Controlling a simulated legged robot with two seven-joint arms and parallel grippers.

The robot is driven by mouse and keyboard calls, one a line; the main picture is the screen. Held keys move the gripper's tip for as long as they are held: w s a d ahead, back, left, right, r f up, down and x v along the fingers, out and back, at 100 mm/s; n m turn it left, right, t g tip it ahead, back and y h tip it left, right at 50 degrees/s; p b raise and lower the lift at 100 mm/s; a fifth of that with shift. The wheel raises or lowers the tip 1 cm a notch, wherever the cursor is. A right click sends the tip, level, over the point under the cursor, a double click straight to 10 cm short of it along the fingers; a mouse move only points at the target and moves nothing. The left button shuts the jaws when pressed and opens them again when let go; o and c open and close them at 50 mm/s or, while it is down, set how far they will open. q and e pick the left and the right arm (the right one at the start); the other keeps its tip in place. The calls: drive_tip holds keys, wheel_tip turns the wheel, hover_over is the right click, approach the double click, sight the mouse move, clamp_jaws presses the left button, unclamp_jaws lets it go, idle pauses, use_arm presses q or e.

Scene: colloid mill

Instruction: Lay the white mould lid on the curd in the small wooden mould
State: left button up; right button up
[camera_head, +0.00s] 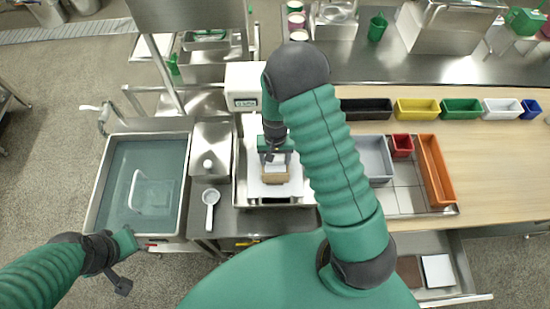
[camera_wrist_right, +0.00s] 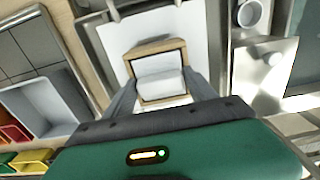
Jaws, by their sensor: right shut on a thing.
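The small wooden mould (camera_head: 276,179) stands on a white surface in a steel tray. It shows as a square wooden frame in the right wrist view (camera_wrist_right: 157,47). My right gripper (camera_head: 274,160) reaches down over it, with its fingers at either side of a white block that I take for the white mould lid (camera_wrist_right: 162,86). The lid is at the mould's opening; whether it touches the curd cannot be told. A greyer white area behind it may be the curd or inner wall. My left gripper (camera_head: 122,279) is away at the lower left, its jaws unclear.
A water-filled basin (camera_head: 97,200) is at the left, with a white ladle (camera_head: 210,197) beside it. At the right are a grey bin (camera_head: 374,158), a small red bin (camera_head: 402,146) and a long orange bin (camera_head: 436,170). An open drawer (camera_head: 465,268) is at lower right.

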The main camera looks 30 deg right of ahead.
drive_tip(key=shift+s, duration=0.1)
drive_tip(key=o, duration=1.5)
drive_tip(key=shift+a+f, duration=0.1)
drive_tip(key=shift+o, duration=1)
wheel_tip(320, 180, up, 2)
drive_tip(key=shift+r+p, duration=0.2)
drive_tip(key=shift+p, duration=0.85)
wheel_tip(320, 180, up, 5)
drive_tip(key=p, duration=0.4)
drive_tip(key=shift+f, duration=0.1)
